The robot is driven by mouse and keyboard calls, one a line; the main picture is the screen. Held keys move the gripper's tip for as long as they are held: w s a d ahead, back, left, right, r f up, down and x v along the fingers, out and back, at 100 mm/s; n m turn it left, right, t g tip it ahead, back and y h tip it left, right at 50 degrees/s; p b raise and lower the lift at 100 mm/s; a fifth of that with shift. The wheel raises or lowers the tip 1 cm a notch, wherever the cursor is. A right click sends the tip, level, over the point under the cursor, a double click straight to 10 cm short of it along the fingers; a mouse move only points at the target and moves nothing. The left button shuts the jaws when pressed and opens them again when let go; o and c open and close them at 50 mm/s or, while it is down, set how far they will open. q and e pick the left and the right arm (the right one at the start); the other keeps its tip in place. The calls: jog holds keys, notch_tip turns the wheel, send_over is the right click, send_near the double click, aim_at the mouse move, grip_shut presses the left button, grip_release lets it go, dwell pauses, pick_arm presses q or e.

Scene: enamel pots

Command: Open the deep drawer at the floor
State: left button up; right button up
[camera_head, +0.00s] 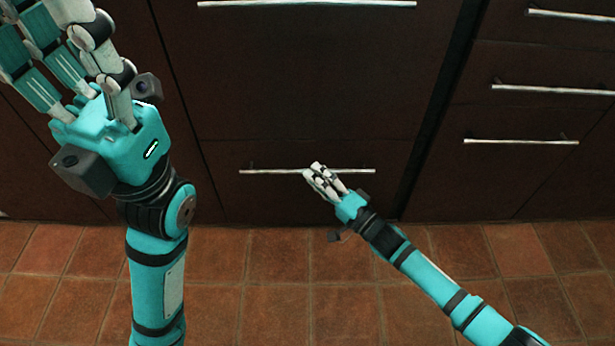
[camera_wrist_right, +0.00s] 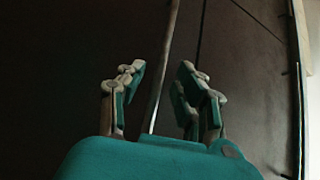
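The deep drawer at the floor (camera_head: 270,198) has a dark brown front and is shut, its front in line with the cabinet. Its thin metal bar handle (camera_head: 265,171) runs across near the top of the front. My right gripper (camera_head: 316,174) is at the middle of this handle. In the right wrist view the handle (camera_wrist_right: 163,65) passes between the spread fingers of the right gripper (camera_wrist_right: 160,82), with gaps on both sides. Whether it lies fully within the fingers is unclear. My left gripper (camera_head: 50,25) is raised at the upper left, fingers apart, empty, tips partly cut off by the frame.
Above is another dark front with a long bar handle (camera_head: 300,3). Several drawers with bar handles (camera_head: 522,141) stand at the right, past a dark vertical gap. The tiled floor (camera_head: 285,290) in front of the drawer is clear apart from my arms.

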jog(key=shift+b+x, duration=0.45)
jog(key=shift+x, duration=1.1)
grip_shut()
